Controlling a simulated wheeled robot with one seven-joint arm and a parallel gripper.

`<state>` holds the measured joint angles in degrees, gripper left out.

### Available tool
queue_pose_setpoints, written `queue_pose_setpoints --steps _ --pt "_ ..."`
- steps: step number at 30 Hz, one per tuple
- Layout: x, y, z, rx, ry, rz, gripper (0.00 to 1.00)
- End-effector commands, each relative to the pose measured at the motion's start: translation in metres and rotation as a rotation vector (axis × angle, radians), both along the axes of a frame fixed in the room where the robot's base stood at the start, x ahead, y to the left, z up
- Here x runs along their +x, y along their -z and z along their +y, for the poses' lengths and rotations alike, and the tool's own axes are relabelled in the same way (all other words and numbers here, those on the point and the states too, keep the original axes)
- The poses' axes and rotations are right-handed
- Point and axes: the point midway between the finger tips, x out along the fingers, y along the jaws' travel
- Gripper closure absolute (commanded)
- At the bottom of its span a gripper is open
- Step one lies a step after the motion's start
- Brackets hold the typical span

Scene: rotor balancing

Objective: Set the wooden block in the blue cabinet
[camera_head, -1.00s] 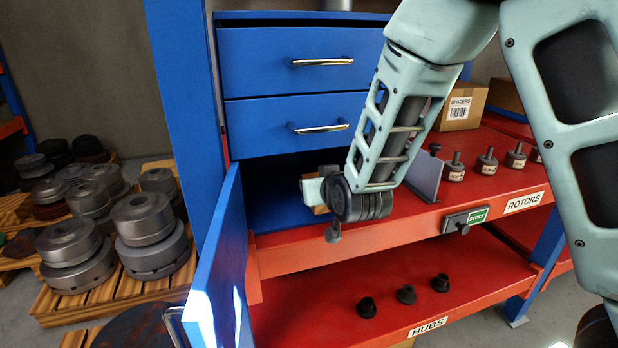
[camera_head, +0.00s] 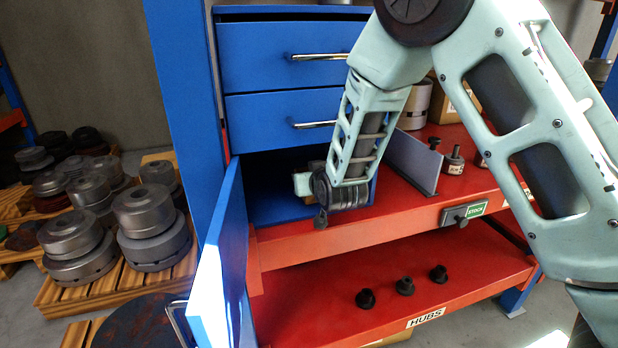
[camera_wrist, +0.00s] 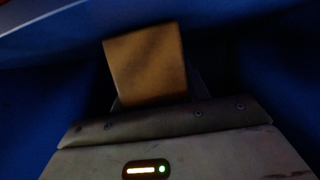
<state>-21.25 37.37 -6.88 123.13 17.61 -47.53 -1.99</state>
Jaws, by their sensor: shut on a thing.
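The blue cabinet (camera_head: 272,60) stands at the left end of the red bench, with two shut drawers above a lower compartment. Its door (camera_head: 222,260) is swung open to the left, and the compartment is dark inside. My gripper (camera_head: 304,185) is at the compartment's opening, partly hidden by my wrist. In the wrist view, the wooden block (camera_wrist: 146,62) is a tan, square-faced piece, slightly tilted, held in my gripper. Dark blue surfaces surround it there. The fingertips are mostly hidden in shadow, and I cannot tell whether the block touches the cabinet floor.
A grey upright plate (camera_head: 412,160) stands on the bench right of the compartment. Several dark hubs (camera_head: 404,286) sit on the lower red shelf (camera_head: 315,318). Metal parts (camera_head: 148,225) rest on pallets at the left.

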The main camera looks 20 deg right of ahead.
Motion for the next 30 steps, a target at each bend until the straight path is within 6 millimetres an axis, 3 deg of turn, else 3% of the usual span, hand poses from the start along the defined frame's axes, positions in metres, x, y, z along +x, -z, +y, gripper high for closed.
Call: queue_pose_setpoints --steps 3,4,6,18,30 --pt "0.0 0.004 0.0 0.0 0.0 -0.001 0.8" --pt "0.0 0.004 0.0 0.0 0.0 0.0 0.52" --pt "0.0 0.003 0.0 0.0 0.0 0.0 0.33" --pt "-0.001 -0.003 0.0 0.0 0.0 0.0 0.33" --pt "-0.074 -0.032 0.001 0.002 -0.001 -0.001 0.33"
